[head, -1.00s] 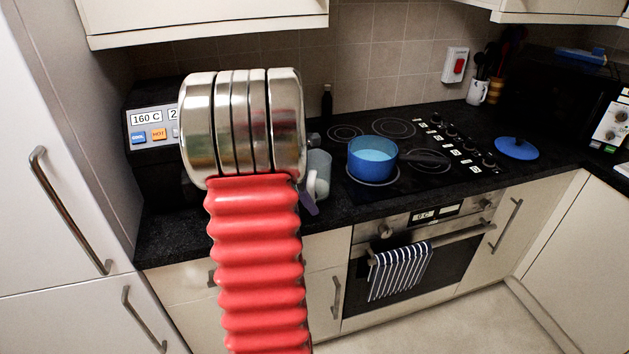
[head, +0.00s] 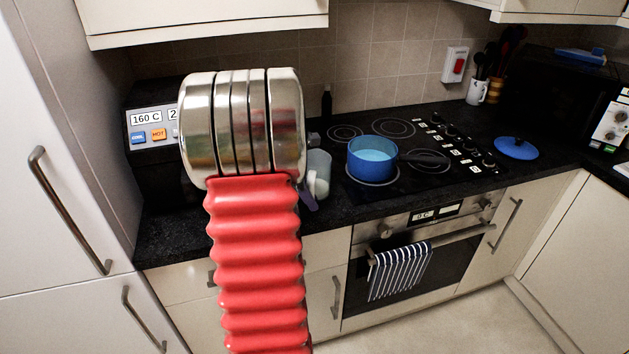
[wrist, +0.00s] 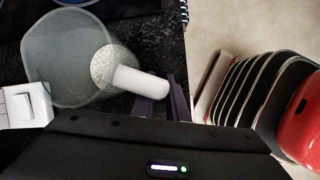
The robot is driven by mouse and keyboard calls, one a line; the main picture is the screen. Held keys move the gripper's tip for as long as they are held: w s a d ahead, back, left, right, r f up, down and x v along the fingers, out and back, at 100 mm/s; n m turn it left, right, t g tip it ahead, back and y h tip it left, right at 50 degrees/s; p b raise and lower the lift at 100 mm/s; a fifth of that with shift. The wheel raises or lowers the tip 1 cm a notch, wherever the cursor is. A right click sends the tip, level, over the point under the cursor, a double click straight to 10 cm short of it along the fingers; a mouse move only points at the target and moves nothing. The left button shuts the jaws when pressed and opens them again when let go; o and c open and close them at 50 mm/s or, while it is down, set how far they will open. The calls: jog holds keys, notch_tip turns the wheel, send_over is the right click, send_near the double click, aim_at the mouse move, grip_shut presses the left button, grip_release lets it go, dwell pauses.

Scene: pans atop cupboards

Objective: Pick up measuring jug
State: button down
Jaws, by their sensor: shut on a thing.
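The measuring jug (head: 320,163) is a pale translucent vessel at the counter's front, left of the hob, partly hidden behind my arm. In the wrist view the jug (wrist: 58,62) fills the upper left, with its pale handle (wrist: 143,83) pointing toward my gripper. My gripper's purple fingers (wrist: 163,100) are shut on the handle end. In the head view only a purple fingertip of my gripper (head: 309,202) shows beside the arm, just below the jug. I cannot tell whether the jug's base touches the counter.
A blue pan (head: 372,160) stands on the black hob right of the jug. A blue lid (head: 516,148) lies further right. A white switch (wrist: 24,104) is close to the jug's left. A striped towel (head: 399,271) hangs on the oven door. A dark appliance with a temperature display (head: 146,118) stands left.

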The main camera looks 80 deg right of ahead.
aim_at(311, 179)
jog(key=shift+r, duration=0.1)
dwell(0.3)
notch_tip(311, 179, up, 10)
jog(key=shift+f, duration=0.1)
dwell(0.5)
jog(key=shift+s, duration=0.15)
dwell(0.3)
